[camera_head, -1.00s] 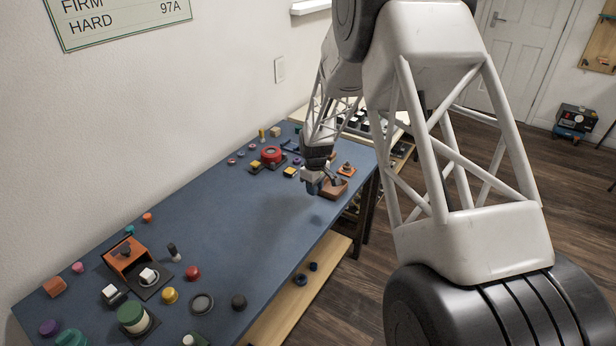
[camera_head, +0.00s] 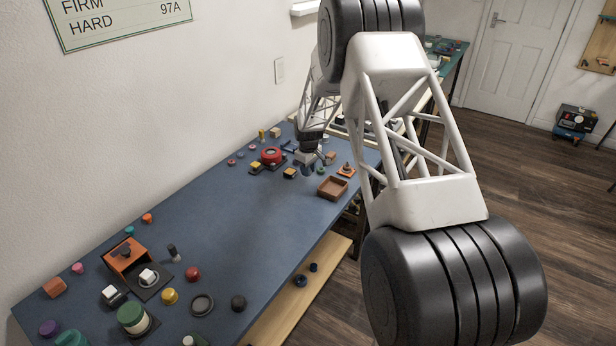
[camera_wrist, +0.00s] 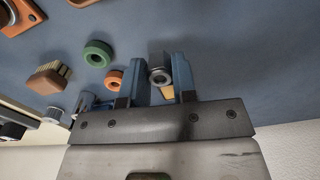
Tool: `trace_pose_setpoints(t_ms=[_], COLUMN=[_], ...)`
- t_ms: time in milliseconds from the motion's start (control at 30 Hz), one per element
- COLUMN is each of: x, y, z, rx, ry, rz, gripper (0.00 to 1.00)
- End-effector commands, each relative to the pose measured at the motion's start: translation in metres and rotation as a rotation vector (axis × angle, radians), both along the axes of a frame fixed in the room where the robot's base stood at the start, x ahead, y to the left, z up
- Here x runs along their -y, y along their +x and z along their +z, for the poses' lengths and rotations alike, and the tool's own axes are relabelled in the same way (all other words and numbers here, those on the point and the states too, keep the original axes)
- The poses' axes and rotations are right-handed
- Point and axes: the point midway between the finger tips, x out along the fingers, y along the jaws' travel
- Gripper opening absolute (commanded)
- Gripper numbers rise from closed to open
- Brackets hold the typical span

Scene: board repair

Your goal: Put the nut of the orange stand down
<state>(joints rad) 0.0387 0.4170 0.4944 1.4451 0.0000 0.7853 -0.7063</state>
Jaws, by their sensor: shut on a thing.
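My gripper (camera_wrist: 161,80) is shut on a grey hex nut (camera_wrist: 159,62), whose round hole shows between the two blue fingers in the wrist view. In the head view my gripper (camera_head: 308,156) is over the far part of the blue table, and the nut cannot be made out there. The orange stand (camera_head: 346,171), a small square plate with a post, is to the right of my gripper. Part of what looks like it shows at the upper left corner of the wrist view. I cannot tell the nut's height above the table.
A brown tray (camera_head: 332,188) lies near the table's edge. A green ring (camera_wrist: 97,54), an orange ring (camera_wrist: 114,80) and a brush (camera_wrist: 49,77) lie beside my gripper. A red round part (camera_head: 271,155) is to its left. The middle of the blue table (camera_head: 235,220) is clear.

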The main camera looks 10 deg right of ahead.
Motion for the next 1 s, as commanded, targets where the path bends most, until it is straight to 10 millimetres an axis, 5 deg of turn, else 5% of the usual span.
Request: trace_pose_setpoints(t_ms=[467,1000], x=[0.000,0.000], y=[0.004,0.005], z=[-0.001,-0.035], rx=[0.000,0.001], ry=[0.000,0.000], rz=[0.000,0.000], gripper=[0.09,0.09])
